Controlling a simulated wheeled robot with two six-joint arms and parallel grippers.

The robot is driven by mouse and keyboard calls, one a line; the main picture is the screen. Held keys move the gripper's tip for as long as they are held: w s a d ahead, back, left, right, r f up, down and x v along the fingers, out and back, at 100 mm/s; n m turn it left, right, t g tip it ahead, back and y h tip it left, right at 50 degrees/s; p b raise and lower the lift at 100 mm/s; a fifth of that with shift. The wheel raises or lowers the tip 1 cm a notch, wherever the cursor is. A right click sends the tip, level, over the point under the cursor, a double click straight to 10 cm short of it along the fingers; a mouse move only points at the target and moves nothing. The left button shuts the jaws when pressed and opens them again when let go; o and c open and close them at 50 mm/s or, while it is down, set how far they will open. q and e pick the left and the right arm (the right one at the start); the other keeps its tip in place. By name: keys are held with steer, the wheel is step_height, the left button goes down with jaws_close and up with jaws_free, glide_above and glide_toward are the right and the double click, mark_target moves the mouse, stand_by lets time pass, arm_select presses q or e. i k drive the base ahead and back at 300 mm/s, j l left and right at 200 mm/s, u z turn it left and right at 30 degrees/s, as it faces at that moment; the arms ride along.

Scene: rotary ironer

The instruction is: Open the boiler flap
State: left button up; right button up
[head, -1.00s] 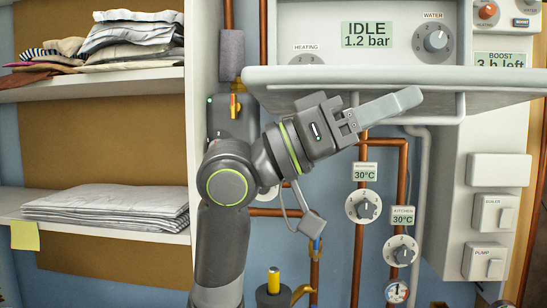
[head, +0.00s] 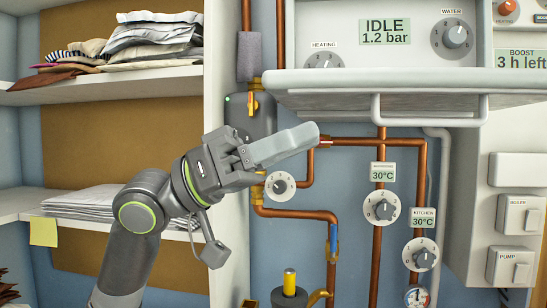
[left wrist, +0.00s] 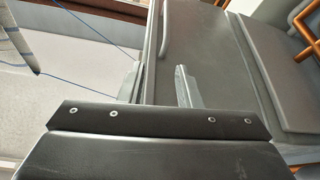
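The boiler flap (head: 330,83) is a pale grey panel folded down below the boiler's control face, jutting out roughly level. Its bar handle (head: 430,122) hangs under its front. My left gripper (head: 300,140) is below and left of the flap, apart from the handle, its fingers pointing right. In the left wrist view the two fingertips (left wrist: 158,85) stand apart with nothing between them. That view also shows a grey panel (left wrist: 210,50) with a light bar along it, probably the flap and handle. My right gripper is in neither view.
Above the flap are the display (head: 385,32), a heating dial (head: 323,62) and a water dial (head: 455,37). Copper pipes (head: 330,215) with valves and dials run below. A shelf unit (head: 120,88) with folded laundry stands left. Boiler and pump switches (head: 518,215) are at right.

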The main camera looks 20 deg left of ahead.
mark_target(482, 90)
steer(key=l+z, duration=0.35)
steer(key=i+l+z, duration=0.15)
steer(key=z, duration=0.15)
